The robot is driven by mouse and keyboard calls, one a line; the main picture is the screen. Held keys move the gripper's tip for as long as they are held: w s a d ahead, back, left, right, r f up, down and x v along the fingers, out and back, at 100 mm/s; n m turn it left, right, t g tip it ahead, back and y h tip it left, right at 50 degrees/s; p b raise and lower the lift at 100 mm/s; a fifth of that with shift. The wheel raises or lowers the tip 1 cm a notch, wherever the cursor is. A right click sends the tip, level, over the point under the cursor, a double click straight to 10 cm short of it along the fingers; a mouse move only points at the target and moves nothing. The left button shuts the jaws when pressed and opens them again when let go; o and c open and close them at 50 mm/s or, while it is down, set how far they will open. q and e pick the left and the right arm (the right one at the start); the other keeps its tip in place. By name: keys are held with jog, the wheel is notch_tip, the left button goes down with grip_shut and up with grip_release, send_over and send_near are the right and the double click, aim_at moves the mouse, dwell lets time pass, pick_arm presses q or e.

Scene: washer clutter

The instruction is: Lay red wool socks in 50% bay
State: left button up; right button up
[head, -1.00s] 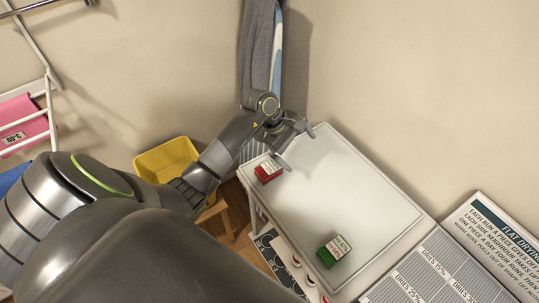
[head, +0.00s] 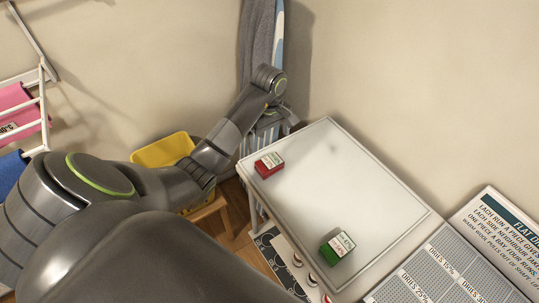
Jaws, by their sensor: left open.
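A small red folded bundle (head: 269,165) with a white label lies on the white table top near its left edge; its label is too small to read, so I cannot confirm it is the red wool socks. My left gripper (head: 291,119) is open and empty beyond the bundle, by the table's far left corner, and apart from it. The perforated grey drying board (head: 462,283) at the lower right has bays marked with "DRIES" percentages. I cannot make out a 50% bay. My right gripper is not in view.
A green labelled bundle (head: 338,247) lies near the front of the white table (head: 350,185); the table's middle is clear. A yellow bin (head: 163,150) stands on a wooden stool to the left. A flat drying sign (head: 500,235) stands at right. Grey cloth (head: 258,45) hangs behind.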

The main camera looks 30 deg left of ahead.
aim_at(270, 162)
pick_arm(q)
jog(key=shift+f+b, duration=3.7)
jog(key=shift+f, duration=0.4)
notch_tip(270, 162, down, 4)
jog(key=b, duration=0.2)
jog(key=shift+s+d+r+b, duration=0.1)
jog(key=shift+d+b, duration=0.05)
jog(key=shift+b, duration=0.2)
jog(key=shift+f, duration=0.3)
jog(key=shift+c, duration=0.3)
jog(key=c, duration=1)
jog(key=shift+r, duration=0.1)
jog(key=shift+r+p, duration=0.35)
jog(key=shift+r, duration=0.25)
notch_tip(270, 162, up, 9)
jog(key=p, duration=0.8)
jog(key=shift+f, duration=0.1)
